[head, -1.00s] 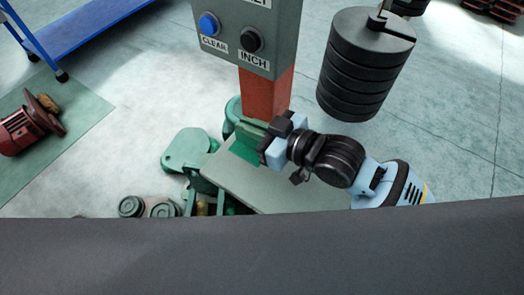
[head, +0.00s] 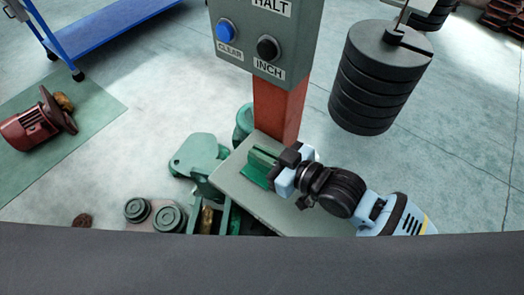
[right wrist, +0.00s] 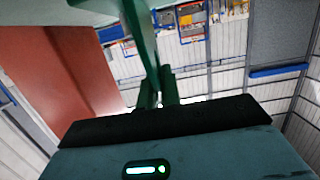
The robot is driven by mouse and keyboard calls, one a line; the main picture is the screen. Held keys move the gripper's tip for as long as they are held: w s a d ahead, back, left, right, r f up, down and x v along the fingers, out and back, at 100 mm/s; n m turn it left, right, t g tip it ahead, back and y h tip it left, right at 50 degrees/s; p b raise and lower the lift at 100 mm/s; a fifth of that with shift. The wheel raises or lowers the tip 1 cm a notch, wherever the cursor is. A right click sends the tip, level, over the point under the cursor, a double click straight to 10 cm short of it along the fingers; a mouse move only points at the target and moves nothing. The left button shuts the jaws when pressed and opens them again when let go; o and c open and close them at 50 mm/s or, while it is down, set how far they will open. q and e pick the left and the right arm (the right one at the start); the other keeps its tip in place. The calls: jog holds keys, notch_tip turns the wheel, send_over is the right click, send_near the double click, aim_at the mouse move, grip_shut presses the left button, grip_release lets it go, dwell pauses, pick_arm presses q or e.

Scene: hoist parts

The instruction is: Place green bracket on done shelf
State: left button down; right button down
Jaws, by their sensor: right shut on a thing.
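My right gripper (head: 276,172) is shut on the green bracket (head: 260,168), a small angled piece, over the far part of a flat grey-green shelf (head: 245,205) at the foot of the red post. Whether the bracket touches the shelf I cannot tell. In the right wrist view the bracket (right wrist: 143,40) stands up from between the fingers (right wrist: 157,90), close to the red post (right wrist: 60,75). No label on the shelf is readable. My left gripper is out of view.
A control box (head: 262,40) with blue and black buttons is on the red post (head: 279,110). Stacked black weights (head: 375,85) hang at the right. Green castings (head: 198,158) and round parts (head: 168,218) lie left of the shelf. A red motor (head: 32,125) lies on a green mat.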

jog(key=c, duration=1.6)
grip_release()
jog(key=shift+f, duration=0.15)
jog(key=shift+r, duration=0.25)
jog(key=v, duration=1.2)
